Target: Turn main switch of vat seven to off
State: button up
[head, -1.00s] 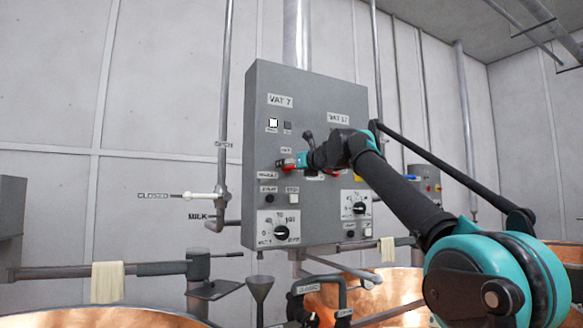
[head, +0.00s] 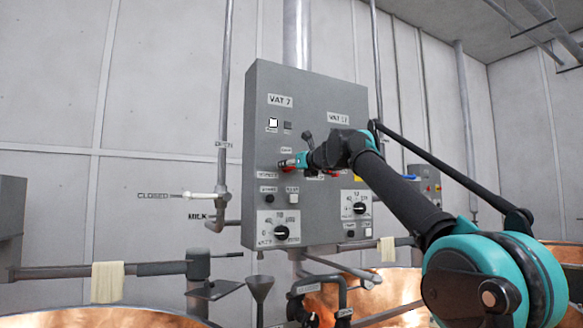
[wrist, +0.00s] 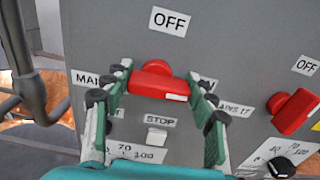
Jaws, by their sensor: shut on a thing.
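The grey control panel (head: 262,200) has a "VAT 7" label (head: 280,100) at its upper left. The red main switch (wrist: 153,80) sits under an "OFF" label (wrist: 170,21) in the wrist view. Its handle lies nearly level across the picture, with a white mark at its right end. A "MAIN" label at its left and an "ON" label at its right are partly covered by my fingers. My gripper (wrist: 158,82) is shut on the red switch, one finger at each end. In the head view my gripper (head: 291,161) reaches the panel from the right and covers part of the switch.
A second red switch (wrist: 295,112) with its own "OFF" label is close to the right of my fingers. A white stop button (wrist: 157,138) is below the held switch. Vat 7's dial (head: 281,232) is lower on the panel. Copper vats stand in front of the panel.

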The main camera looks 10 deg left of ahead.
jog(key=n, duration=0.4)
jog(key=shift+a, duration=0.1)
jog(key=n, duration=0.4)
jog(key=shift+s, duration=0.15)
jog(key=n, duration=0.5)
jog(key=shift+a, duration=0.15)
jog(key=shift+s+a+n, duration=0.1)
jog(key=shift+n, duration=2.2)
jog(key=o, duration=1.2)
